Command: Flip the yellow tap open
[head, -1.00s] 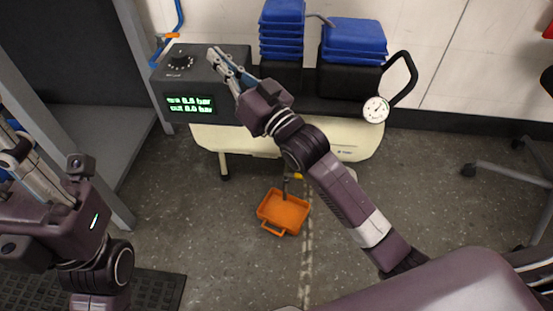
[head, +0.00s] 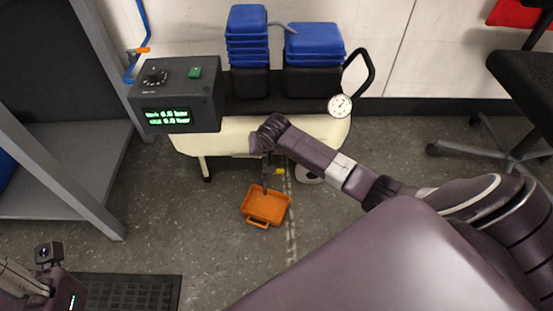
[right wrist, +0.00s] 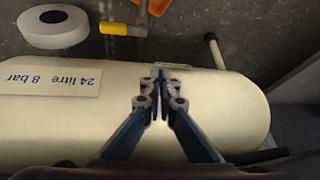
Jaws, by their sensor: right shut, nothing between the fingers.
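The yellow tap (head: 279,171) is a small handle on a grey drain pipe below the cream tank (head: 232,137), above the orange tray. In the right wrist view the yellow tap (right wrist: 119,28) lies sideways at the top, beyond the tank's edge. My right gripper (right wrist: 158,82) is shut and empty over the cream tank, apart from the tap. In the head view its fingers are hidden by my wrist. My left gripper (head: 22,278) is at the bottom left corner, far from the tap, with its fingertips cut off.
The orange tray (head: 254,218) lies on the floor under the pipe. A black control box (head: 200,93) and stacked blue-topped filters (head: 315,41) sit above the tank. A white wheel (right wrist: 52,27) is near the tap. A grey rack stands left, an office chair right.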

